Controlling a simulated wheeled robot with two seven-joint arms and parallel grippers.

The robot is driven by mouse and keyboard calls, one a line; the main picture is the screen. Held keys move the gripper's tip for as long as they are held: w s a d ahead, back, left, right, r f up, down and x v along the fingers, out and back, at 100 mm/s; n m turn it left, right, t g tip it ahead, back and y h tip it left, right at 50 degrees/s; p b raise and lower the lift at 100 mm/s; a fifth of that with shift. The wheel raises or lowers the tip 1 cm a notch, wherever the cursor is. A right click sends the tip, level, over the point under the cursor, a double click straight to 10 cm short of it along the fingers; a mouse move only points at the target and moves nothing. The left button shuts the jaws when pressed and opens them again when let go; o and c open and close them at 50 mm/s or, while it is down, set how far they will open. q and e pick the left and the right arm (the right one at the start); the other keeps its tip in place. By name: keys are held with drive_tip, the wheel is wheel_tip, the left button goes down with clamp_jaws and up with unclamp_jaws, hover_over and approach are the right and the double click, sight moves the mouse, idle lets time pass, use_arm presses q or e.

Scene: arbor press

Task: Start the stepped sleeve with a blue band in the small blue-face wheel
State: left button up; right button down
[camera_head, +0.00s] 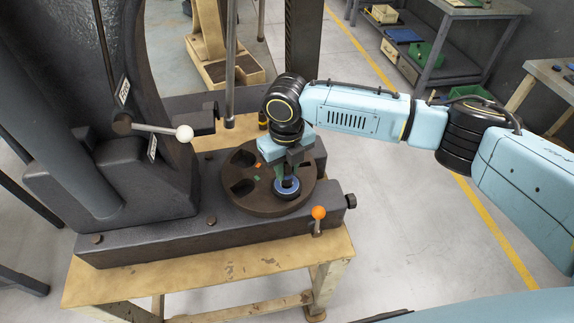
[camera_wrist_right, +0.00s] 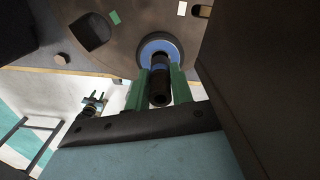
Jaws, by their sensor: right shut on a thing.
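The small blue-face wheel (camera_head: 288,194) lies on the round dark plate of the press, near its front edge. It also shows in the right wrist view (camera_wrist_right: 173,45), with a dark centre. My right gripper (camera_head: 287,172) points down just above the wheel. The sleeve's far end overlaps the wheel's centre in that view. I cannot tell whether it is in the bore or just above it. My left gripper is not in view.
The round plate (camera_head: 240,203) has dark notches and small coloured marks. The press ram (camera_head: 230,70) hangs behind the gripper. A white-knobbed lever (camera_head: 184,133) is at left and an orange-knobbed one (camera_head: 318,213) at front right.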

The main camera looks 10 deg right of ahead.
drive_tip(key=shift+w, duration=0.1)
idle(0.4)
drive_tip(key=c, duration=1.1)
unclamp_jaws()
drive_tip(key=shift+c, duration=0.2)
